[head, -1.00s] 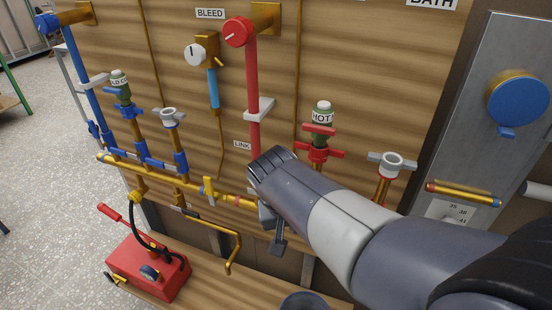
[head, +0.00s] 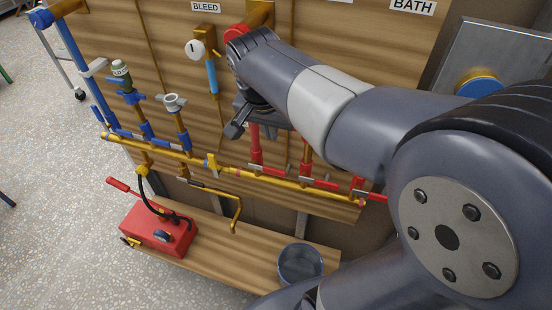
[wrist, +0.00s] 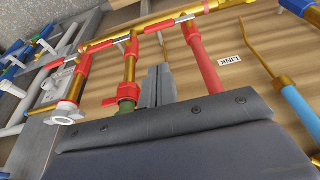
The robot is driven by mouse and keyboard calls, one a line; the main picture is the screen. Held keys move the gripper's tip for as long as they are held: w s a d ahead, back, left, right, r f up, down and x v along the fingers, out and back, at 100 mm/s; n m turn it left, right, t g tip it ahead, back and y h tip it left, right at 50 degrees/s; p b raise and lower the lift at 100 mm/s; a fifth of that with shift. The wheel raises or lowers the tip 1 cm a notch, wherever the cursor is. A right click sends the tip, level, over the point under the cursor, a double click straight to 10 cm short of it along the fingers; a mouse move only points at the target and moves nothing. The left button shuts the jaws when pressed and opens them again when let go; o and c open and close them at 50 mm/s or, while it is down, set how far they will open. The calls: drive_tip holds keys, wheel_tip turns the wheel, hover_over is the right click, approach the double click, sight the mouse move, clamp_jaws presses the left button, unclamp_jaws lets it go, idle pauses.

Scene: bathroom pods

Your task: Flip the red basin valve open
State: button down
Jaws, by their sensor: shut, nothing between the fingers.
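Several red valves with silver levers sit along the brass manifold in the head view: one (head: 258,168) under the thick red pipe, one (head: 308,180) to its right and one (head: 360,186) further right. I cannot tell which is the basin valve. In the wrist view, red valve parts show at the top, on the thick red pipe's end (wrist: 190,27) and on the brass branch (wrist: 131,47). My gripper (head: 234,131) is shut and empty, in front of the red pipe and above the manifold. Its fingers (wrist: 158,86) touch no lever that I can see.
The brass manifold (head: 190,157) runs across the wooden panel, with blue valves (head: 146,130) at left. A red pump box (head: 150,228) and a grey bucket (head: 300,263) stand on the shelf below. A LINK label (wrist: 230,59) is beside the red pipe.

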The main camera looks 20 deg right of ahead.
approach(267, 170)
drive_tip(key=d+f, duration=0.3)
drive_tip(key=f, duration=0.3)
drive_tip(key=shift+w, duration=0.4)
